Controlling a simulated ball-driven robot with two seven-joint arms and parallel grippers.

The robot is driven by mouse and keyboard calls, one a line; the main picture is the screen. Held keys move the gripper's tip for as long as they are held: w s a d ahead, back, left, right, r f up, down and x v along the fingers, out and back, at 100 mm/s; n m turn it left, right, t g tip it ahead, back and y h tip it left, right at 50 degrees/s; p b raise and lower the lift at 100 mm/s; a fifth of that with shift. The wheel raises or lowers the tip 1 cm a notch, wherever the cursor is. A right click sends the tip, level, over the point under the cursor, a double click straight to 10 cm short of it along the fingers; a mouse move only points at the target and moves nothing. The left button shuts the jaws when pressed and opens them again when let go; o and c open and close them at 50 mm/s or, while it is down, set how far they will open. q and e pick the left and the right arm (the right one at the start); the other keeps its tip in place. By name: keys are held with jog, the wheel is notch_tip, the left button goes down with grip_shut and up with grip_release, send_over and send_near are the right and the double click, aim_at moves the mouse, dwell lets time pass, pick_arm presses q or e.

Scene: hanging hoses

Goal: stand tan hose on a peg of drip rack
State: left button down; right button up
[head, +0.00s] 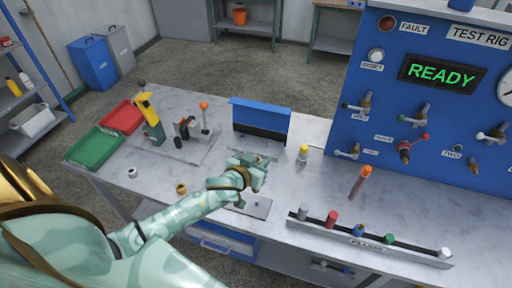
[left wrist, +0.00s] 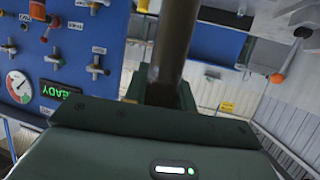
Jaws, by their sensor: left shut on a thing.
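My left gripper (head: 258,172) is over the middle of the workbench (head: 320,178). In the left wrist view it is shut on a dark brownish tube (left wrist: 176,42), which looks like the tan hose in shade. The tube stands straight out from the jaws; its far end is out of that view. In the head view the hand hides most of what it holds. I cannot pick out the drip rack or its pegs for certain; the hand covers part of the bench there. My right gripper is not in view.
A blue-backed panel (head: 262,117) stands behind the hand. A stand with a yellow tool (head: 150,120), a red tray (head: 122,117) and a green tray (head: 95,147) are at left. The plug rack (head: 375,247) runs along the front right. The blue test rig (head: 430,105) rises at right.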

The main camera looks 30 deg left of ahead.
pick_arm(q)
notch_tip(320, 180, down, 6)
jog(key=b, duration=0.4)
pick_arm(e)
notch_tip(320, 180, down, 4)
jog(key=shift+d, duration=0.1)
pick_arm(q)
jog(key=shift+w+d, duration=0.1)
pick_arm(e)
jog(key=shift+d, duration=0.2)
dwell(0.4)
pick_arm(q)
jog(key=shift+p, duration=0.6)
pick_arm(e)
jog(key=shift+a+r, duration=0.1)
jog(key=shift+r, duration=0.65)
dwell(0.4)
pick_arm(q)
jog(key=shift+f+b, duration=1.7)
jog(key=shift+f, duration=0.55)
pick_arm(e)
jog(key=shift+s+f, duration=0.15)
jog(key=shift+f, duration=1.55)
pick_arm(q)
jog(key=c, duration=1.1)
grip_release()
jog(key=shift+o, duration=0.2)
jog(key=shift+r, duration=0.1)
